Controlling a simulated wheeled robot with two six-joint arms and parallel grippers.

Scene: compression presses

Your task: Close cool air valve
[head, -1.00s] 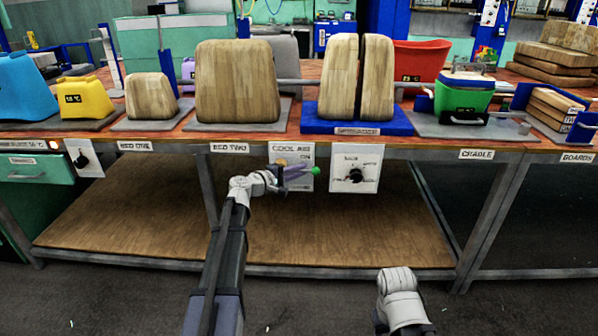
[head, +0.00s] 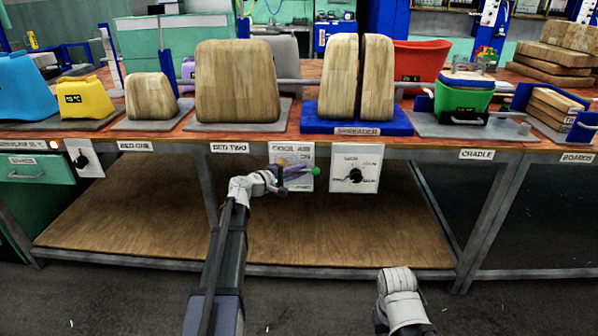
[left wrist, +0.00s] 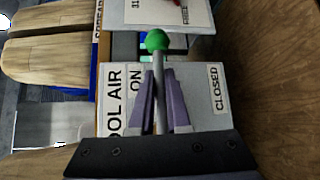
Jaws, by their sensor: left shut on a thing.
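The cool air valve panel (head: 304,183) is a white plate under the bench front, lettered "COOL AIR". Its lever has a green ball end (head: 315,170) and points to the right in the head view. My left gripper (head: 296,171), with purple fingers, is shut on the lever, one finger on each side of its grey shaft (left wrist: 160,88). In the left wrist view the green ball sticks out beyond the fingertips. The lever lies between the "ON" label (left wrist: 136,79) and the "CLOSED" label (left wrist: 217,88). My right arm shows at the lower right; its fingers are not visible.
A panel with a black dial (head: 355,175) hangs just right of the valve. A wooden lower shelf (head: 330,245) lies below; the space around the lever is otherwise clear.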

